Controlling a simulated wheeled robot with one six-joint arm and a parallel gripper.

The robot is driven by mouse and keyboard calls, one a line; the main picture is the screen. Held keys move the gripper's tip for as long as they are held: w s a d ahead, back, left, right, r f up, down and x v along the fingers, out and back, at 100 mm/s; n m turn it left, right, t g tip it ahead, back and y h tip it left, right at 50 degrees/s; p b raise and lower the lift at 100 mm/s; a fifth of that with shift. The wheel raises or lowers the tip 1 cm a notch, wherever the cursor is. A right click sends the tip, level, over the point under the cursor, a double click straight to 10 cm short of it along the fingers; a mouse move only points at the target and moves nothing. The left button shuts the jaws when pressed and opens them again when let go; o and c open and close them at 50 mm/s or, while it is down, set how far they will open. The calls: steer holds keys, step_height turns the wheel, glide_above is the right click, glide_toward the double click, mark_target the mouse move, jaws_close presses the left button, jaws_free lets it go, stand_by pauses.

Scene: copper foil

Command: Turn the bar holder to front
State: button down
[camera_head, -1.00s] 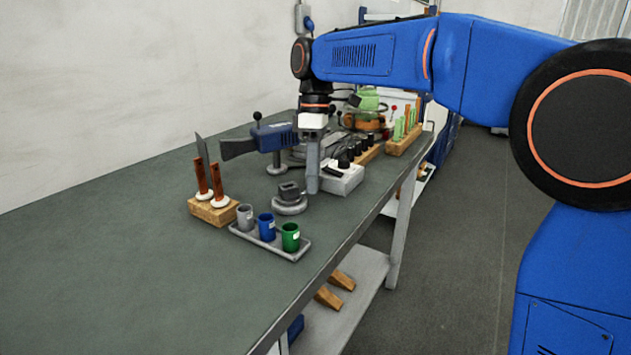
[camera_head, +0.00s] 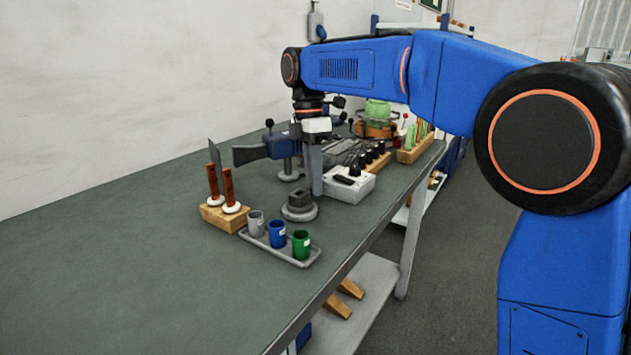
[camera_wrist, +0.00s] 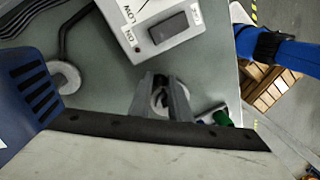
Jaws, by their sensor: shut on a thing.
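What I take to be the bar holder (camera_head: 299,202) is a dark block on a round grey base, standing on the bench between the cup tray and the white switch box. My gripper (camera_head: 317,190) points straight down, low over the bench, right beside the block in the head view. In the wrist view, my gripper (camera_wrist: 161,80) has its two fingers closed around a dark part, with the pale round base (camera_wrist: 157,100) showing between them. This looks like the bar holder, but the contact is small and partly hidden by the fingers.
A tray (camera_head: 287,258) of three cups stands in front, and a wooden block (camera_head: 223,217) with upright red-handled tools to its left. The white switch box (camera_head: 349,186) is close to the right. The bench's left part is clear.

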stand_by(0.3)
steer(key=c, duration=1.7)
jaws_free()
steer(key=shift+o, duration=0.2)
step_height(320, 180, up, 12)
steer(key=w+a, duration=0.1)
steer(key=w, duration=0.1)
steer(key=shift+f, duration=0.1)
